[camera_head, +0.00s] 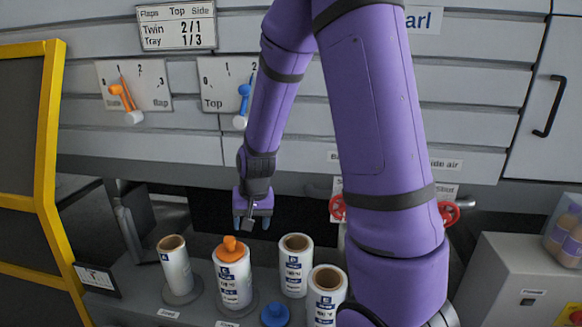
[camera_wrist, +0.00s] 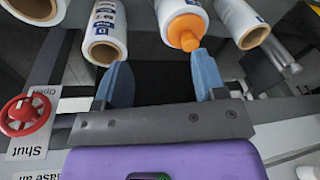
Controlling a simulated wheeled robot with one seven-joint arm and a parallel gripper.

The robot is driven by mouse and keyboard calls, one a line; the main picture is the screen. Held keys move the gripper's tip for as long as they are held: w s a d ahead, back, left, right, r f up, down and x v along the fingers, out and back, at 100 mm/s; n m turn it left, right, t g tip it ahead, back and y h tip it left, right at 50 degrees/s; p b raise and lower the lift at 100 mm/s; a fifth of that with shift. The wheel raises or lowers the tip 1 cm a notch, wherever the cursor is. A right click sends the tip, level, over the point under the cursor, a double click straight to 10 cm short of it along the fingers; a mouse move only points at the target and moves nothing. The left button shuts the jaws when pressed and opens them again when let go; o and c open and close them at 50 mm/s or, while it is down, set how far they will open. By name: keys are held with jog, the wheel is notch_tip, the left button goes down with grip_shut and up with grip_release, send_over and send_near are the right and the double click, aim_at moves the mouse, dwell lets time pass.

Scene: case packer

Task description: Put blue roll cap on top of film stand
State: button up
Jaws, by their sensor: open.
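The blue roll cap (camera_head: 275,314) sits low on the shelf at the bottom of the head view, between white film rolls. I do not see it in the wrist view. The left film roll (camera_head: 175,265) stands upright on a round grey base (camera_head: 184,292), with its brown core open. Which part is the film stand, I cannot tell. An orange cap (camera_head: 230,246) tops the roll (camera_head: 233,278) beside it. My gripper (camera_head: 252,224) is open and empty, behind and above the rolls. Its blue fingers (camera_wrist: 160,76) point toward the orange-capped roll in the wrist view.
Two more open-cored rolls, one behind (camera_head: 295,265) and one in front (camera_head: 327,295), stand right of the orange-capped one. Red valve handles (camera_head: 449,212) show behind my arm. A yellow frame (camera_head: 48,180) is at left, a grey cabinet (camera_head: 500,280) at right.

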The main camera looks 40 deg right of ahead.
jog(key=s+a+r+n+t, duration=0.1)
jog(key=s+a+r+n, duration=0.2)
jog(key=s+r, duration=0.7)
jog(key=s+a+r+n+t, duration=0.2)
jog(key=s+a+r+n, duration=0.1)
jog(key=s+r, duration=0.8)
notch_tip(320, 180, up, 3)
jog(key=shift+s+r, duration=0.1)
jog(key=shift+s, duration=0.2)
